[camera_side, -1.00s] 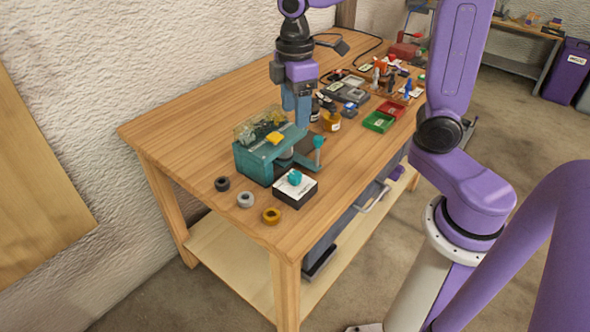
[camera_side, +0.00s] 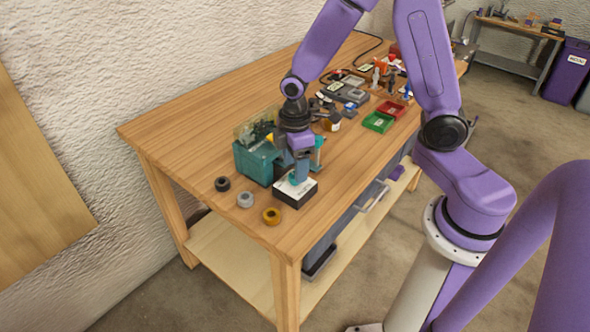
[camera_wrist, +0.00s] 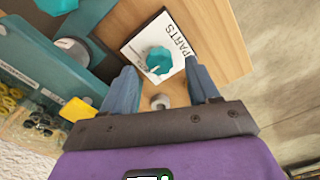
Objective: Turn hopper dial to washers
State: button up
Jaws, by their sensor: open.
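The hopper dial is a teal knob (camera_wrist: 159,60) on a white-topped box (camera_wrist: 135,48) with lettering that reads "PARTS" in the wrist view; other markings are too small to read. In the side view the white-topped box (camera_side: 296,190) stands at the front of the teal hopper (camera_side: 254,164). My gripper (camera_side: 297,174) is directly over the box, pointing down, and partly hides the knob. In the wrist view my gripper (camera_wrist: 165,85) is open, with its blue fingers apart on either side just below the knob. I cannot tell whether either finger touches the knob.
A black ring (camera_side: 222,184), a grey ring (camera_side: 245,200) and a gold ring (camera_side: 271,216) lie left of the box on the wooden bench (camera_side: 190,135). A green tray (camera_side: 378,122) and a red tray (camera_side: 391,109) lie farther back. The near bench edge is close to the box.

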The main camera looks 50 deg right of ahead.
jog(key=shift+f, duration=1.2)
jog(key=c, duration=1)
jog(key=shift+c, duration=0.2)
jog(key=shift+m, duration=0.3)
jog(key=m, duration=0.4)
jog(key=shift+m, duration=0.3)
jog(key=m, duration=0.4)
jog(key=shift+m, duration=0.3)
